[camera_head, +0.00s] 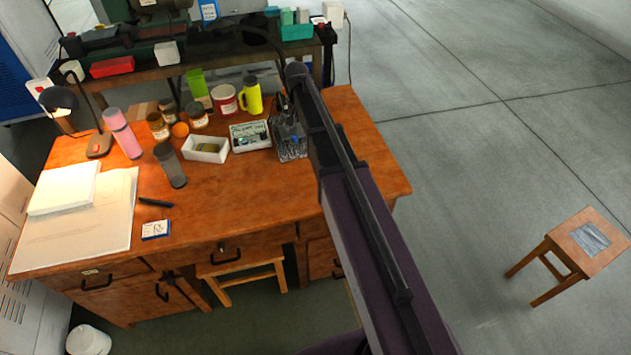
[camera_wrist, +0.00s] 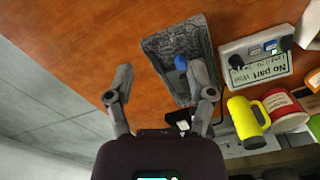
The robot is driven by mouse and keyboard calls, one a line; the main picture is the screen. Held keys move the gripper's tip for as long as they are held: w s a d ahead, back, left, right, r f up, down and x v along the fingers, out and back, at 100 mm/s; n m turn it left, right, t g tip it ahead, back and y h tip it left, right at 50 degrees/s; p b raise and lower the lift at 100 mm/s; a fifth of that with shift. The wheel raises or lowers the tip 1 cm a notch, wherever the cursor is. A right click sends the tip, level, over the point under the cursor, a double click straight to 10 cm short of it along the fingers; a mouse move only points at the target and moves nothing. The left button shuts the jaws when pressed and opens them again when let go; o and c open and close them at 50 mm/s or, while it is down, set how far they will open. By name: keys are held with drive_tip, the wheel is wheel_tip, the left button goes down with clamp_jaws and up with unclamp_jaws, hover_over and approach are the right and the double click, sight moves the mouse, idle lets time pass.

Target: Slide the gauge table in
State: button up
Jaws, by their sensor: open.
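The wooden desk (camera_head: 240,195) stands in the middle of the head view, and its top also shows in the wrist view (camera_wrist: 75,40). I cannot tell which thing is the gauge table. A grey, speckled holder (camera_wrist: 163,48) lies ahead of my gripper (camera_wrist: 160,78) in the wrist view, with a blue item (camera_wrist: 181,62) in it. It also shows beside my arm in the head view (camera_head: 291,152). My gripper is open, with nothing between its fingers. The right finger overlaps the holder in the picture; contact cannot be told. My arm hides part of the desk's right side.
A white tray (camera_head: 205,158), a labelled box (camera_head: 250,147), a grey tumbler (camera_head: 170,170), a pink flask (camera_head: 123,138) and a yellow mug (camera_head: 251,104) crowd the desk. A stool (camera_head: 254,266) is under the desk front. Another stool (camera_head: 571,243) stands on open floor at right.

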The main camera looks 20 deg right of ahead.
drive_tip(key=s+f+n+b, duration=0.1)
drive_tip(key=s+f+b, duration=0.1)
drive_tip(key=s, duration=0.8)
drive_tip(key=s+f+n+b, duration=0.1)
drive_tip(key=s+f+n, duration=0.1)
drive_tip(key=s, duration=0.8)
drive_tip(key=shift+s+n+b, duration=0.15)
drive_tip(key=shift+n+b, duration=0.15)
drive_tip(key=shift+b, duration=0.1)
